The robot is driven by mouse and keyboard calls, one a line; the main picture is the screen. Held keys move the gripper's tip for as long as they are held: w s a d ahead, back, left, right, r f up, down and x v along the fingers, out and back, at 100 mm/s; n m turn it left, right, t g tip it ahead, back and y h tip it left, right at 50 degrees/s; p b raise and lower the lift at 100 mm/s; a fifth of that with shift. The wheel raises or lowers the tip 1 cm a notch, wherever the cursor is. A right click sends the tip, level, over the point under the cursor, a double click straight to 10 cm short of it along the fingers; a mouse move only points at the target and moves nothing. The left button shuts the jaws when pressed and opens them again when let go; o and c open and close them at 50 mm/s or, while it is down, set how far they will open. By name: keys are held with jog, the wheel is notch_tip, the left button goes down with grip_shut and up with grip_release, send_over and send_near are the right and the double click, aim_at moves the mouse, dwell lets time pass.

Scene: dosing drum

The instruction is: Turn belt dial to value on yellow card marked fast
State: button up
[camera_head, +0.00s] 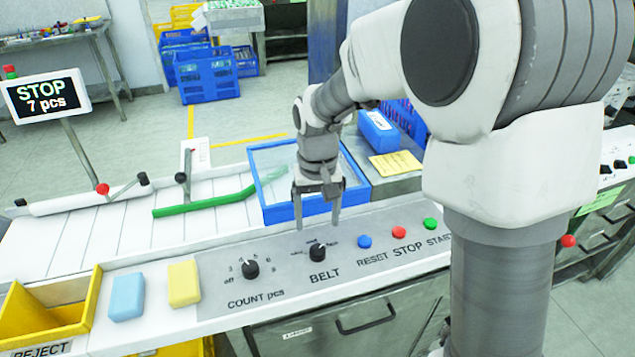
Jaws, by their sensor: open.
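The belt dial (317,252) is a black knob on the grey control panel, above the printed word BELT. Small labels sit around it; I cannot read them clearly, nor tell exactly where its pointer stands. My gripper (317,226) points down above and slightly behind the dial, with its two fingers apart and nothing between them. The fingers do not appear to touch the dial. A yellow card (395,165) lies on the grey surface to the right of the blue-framed tray; its writing is too small to read.
The similar COUNT dial (250,268) is left of the belt dial. Blue (365,242), red (399,232) and green (431,224) buttons are to its right. A display (46,96) reads STOP, 7 pcs. The blue-framed tray (268,212) stands close behind my gripper.

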notch_tip(320, 180, up, 8)
jog(key=p, duration=0.1)
jog(key=shift+r, duration=0.2)
dwell(0.3)
jog(key=s+d+r+t+p, duration=0.1)
jog(key=s+d+r+t, duration=0.1)
jog(key=s, duration=0.4)
jog(key=s+d+r+m+t+p, duration=0.1)
jog(key=s+d+r, duration=0.4)
jog(key=s+d, duration=0.1)
jog(key=s+d+r+t+p, duration=0.1)
jog(key=s+d+r+t, duration=0.1)
jog(key=s, duration=0.5)
jog(key=shift+d+r+m+t, duration=0.3)
jog(key=shift+d+r, duration=0.4)
jog(key=shift+d, duration=0.55)
